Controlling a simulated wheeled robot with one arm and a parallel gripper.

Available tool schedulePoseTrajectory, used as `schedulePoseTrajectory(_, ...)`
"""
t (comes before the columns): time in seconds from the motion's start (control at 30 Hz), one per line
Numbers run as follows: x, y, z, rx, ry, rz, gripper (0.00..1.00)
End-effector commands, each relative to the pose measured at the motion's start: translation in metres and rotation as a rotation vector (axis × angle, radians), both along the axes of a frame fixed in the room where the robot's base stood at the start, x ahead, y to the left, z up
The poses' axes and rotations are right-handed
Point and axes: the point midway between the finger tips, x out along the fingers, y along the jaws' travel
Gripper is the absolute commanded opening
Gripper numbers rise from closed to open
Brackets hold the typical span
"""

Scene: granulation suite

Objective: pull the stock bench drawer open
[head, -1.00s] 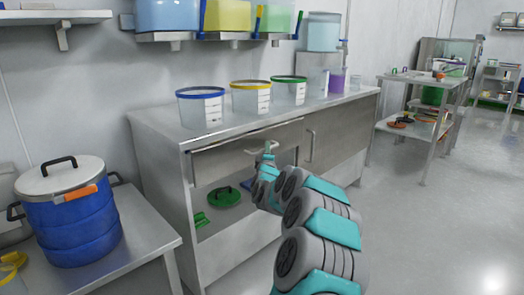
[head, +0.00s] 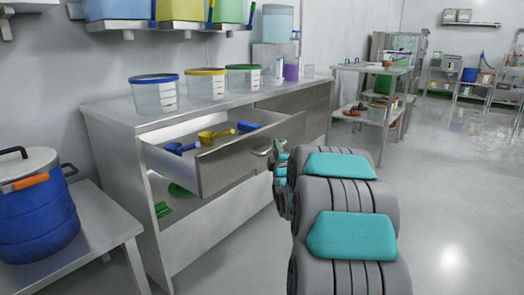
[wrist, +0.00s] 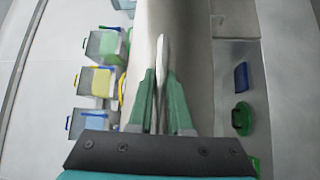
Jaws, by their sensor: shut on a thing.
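The stock bench (head: 125,120) stands against the wall, and its drawer (head: 225,170) is pulled well out, tilted in the picture by my viewing angle. Blue and yellow scoops (head: 215,136) lie inside it. My gripper (head: 278,157) is at the drawer's bar handle (head: 262,152) and is shut on it. In the wrist view the green fingers of my gripper (wrist: 161,100) close on both sides of the thin metal handle (wrist: 161,65). My arm hides part of the bench's right side.
Several clear tubs (head: 205,85) with coloured rims stand on the bench top. A blue lidded pot (head: 38,215) stands on a low table (head: 95,220) at the left. Green items (head: 162,209) lie on the shelf below the drawer. The floor at right is open.

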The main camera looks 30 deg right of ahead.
Motion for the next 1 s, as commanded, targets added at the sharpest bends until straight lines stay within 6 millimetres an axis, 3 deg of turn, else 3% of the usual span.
schedulePoseTrajectory(0.23,-0.025,-0.01,-0.003,0.002,0.003,-0.004,0.0)
schedulePoseTrajectory(0.73,-0.03,-0.011,-0.002,0.003,0.002,-0.001,0.0)
schedulePoseTrajectory(0.77,-0.029,-0.011,-0.001,0.003,0.002,-0.001,0.21)
schedulePoseTrajectory(1.0,-0.029,-0.011,0.0,0.001,0.001,-0.001,0.47)
